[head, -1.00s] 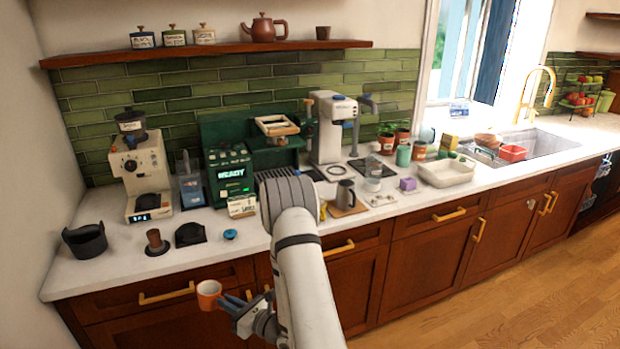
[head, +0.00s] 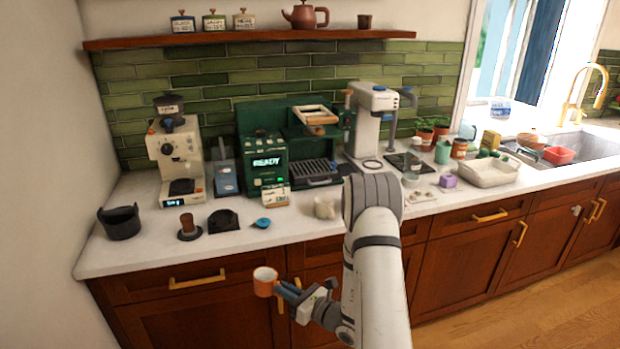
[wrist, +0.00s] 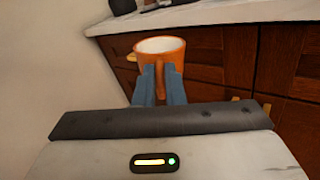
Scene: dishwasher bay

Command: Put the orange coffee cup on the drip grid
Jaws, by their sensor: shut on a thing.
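The orange coffee cup (head: 263,284) is upright, with a pale inside, in front of the cabinet doors and below the counter's front edge. My gripper (head: 285,291) is shut on its handle side. In the wrist view the two blue fingers (wrist: 160,88) close around the handle of the cup (wrist: 151,65). The drip grid (head: 315,171) is a dark slatted tray at the base of the green coffee machine (head: 263,167), on the counter behind. Nothing stands on the visible part of it.
A cream mug (head: 324,208) stands on the counter before the grid, close to my arm. A small sign (head: 276,195), blue item (head: 261,223), dark tamper (head: 187,228) and black bin (head: 121,222) stand nearby. A wooden-rimmed tray (head: 315,115) sits above the grid.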

